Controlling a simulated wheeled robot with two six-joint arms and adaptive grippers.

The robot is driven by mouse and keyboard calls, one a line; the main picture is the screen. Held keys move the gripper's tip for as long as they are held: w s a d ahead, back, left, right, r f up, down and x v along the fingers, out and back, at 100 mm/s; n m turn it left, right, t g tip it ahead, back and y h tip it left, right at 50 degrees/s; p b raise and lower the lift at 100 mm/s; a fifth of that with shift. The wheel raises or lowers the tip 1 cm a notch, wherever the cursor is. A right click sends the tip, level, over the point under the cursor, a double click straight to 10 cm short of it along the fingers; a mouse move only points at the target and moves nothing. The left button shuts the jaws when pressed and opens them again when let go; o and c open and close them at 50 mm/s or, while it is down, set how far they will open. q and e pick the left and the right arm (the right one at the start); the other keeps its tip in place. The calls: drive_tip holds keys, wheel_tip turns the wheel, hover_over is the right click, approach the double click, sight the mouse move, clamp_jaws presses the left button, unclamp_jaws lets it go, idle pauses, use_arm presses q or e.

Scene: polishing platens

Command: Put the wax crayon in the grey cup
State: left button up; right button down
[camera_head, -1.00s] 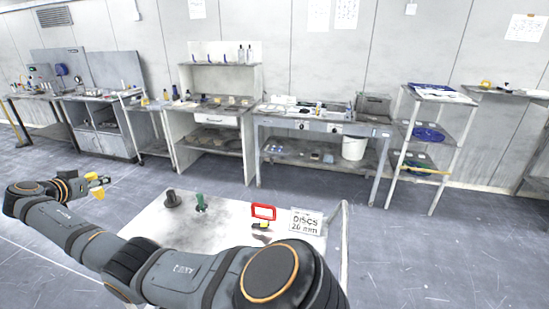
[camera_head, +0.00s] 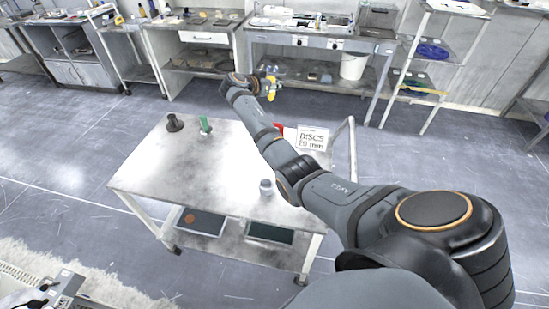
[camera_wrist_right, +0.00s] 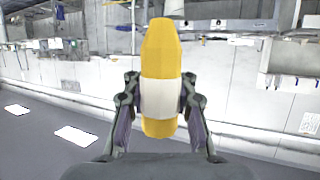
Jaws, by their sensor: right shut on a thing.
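The wax crayon (camera_wrist_right: 160,48) is yellow with a white band around its middle. My right gripper (camera_wrist_right: 159,103) is shut on it at the band, and the crayon stands upright in the right wrist view. In the head view, my right gripper (camera_head: 270,84) is beyond the far edge of the white cart, with the yellow crayon partly visible. A small grey cup (camera_head: 266,187) stands upright on the cart near its front right, beside my right arm and well apart from the gripper. My left gripper is not in view.
The white cart (camera_head: 150,180) also holds a dark conical object (camera_head: 175,122), a green object (camera_head: 205,125), a red item (camera_head: 279,129) partly behind my arm, and a "DISCS 20 mm" sign (camera_head: 312,138). Its left and middle top is clear. Benches (camera_head: 300,45) line the back wall.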

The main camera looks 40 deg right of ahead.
drive_tip(key=s+a+f+n+t+y+b, duration=0.1)
drive_tip(key=s+a+f+n+t+y, duration=0.15)
drive_tip(key=s+a+f, duration=0.4)
drive_tip(key=s+a+f+n+t+y+b, duration=0.1)
drive_tip(key=s+a+f+n+t, duration=0.2)
drive_tip(key=a+f, duration=0.55)
drive_tip(key=s+a+r+n+t+y+b, duration=0.1)
drive_tip(key=s+a+r+n+y, duration=0.1)
drive_tip(key=s, duration=0.7)
drive_tip(key=s+a+r+n+t+y+b, duration=0.1)
drive_tip(key=s, duration=0.8)
drive_tip(key=p, duration=0.3)
hover_over(265, 183)
wheel_tip(265, 183, down, 9)
drive_tip(key=shift+d+r, duration=0.15)
drive_tip(key=shift+w+d+f, duration=0.15)
drive_tip(key=shift+w+f, duration=0.2)
drive_tip(key=shift+f, duration=0.2)
wheel_tip(265, 183, down, 3)
drive_tip(key=shift+r, duration=0.2)
drive_tip(key=shift+f, duration=0.2)
